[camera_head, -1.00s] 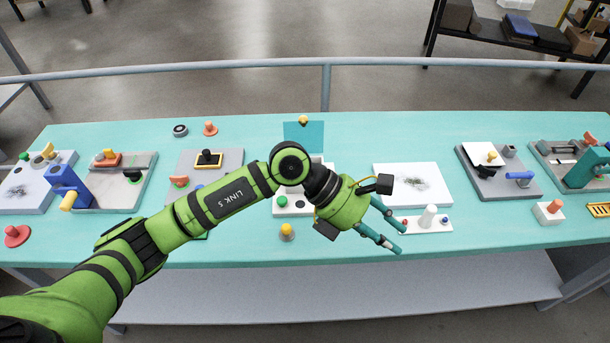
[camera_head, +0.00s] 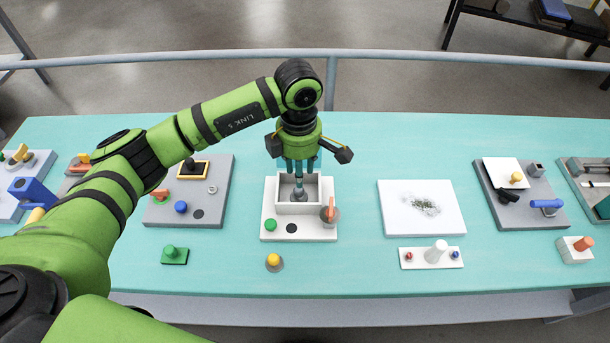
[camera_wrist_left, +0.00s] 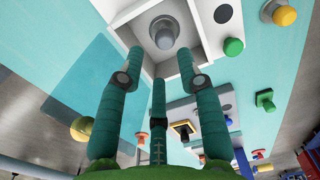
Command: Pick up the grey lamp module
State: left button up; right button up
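The grey lamp module (camera_head: 299,190), a round upright grey piece, stands inside the open white box (camera_head: 284,209) on a white base plate. In the left wrist view its round top (camera_wrist_left: 164,34) shows between the box walls. My left gripper (camera_head: 299,172) points down over the box with its fingers just above the module. In the left wrist view its three teal fingers (camera_wrist_left: 158,78) are spread with nothing between them, and they appear clear of the module. The lower part of the module is partly hidden by the box's front wall. My right gripper is not in view.
On the same plate are a green button (camera_head: 271,225), a black disc and an orange-handled knob (camera_head: 331,213). A yellow knob (camera_head: 273,260) stands in front.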

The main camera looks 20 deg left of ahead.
aim_at(299, 193)
pick_arm(q)
jog(key=shift+s+f+p, duration=0.35)
jog(key=shift+f+p, duration=0.15)
jog(key=shift+f, duration=0.15)
notch_tip(299, 193, down, 5)
jog(key=shift+a+r+p, duration=0.1)
jog(key=shift+r+p, duration=0.1)
jog(key=shift+p, duration=1.05)
jog(key=shift+f, duration=0.4)
grip_shut()
grip_release()
jog(key=shift+r, duration=0.1)
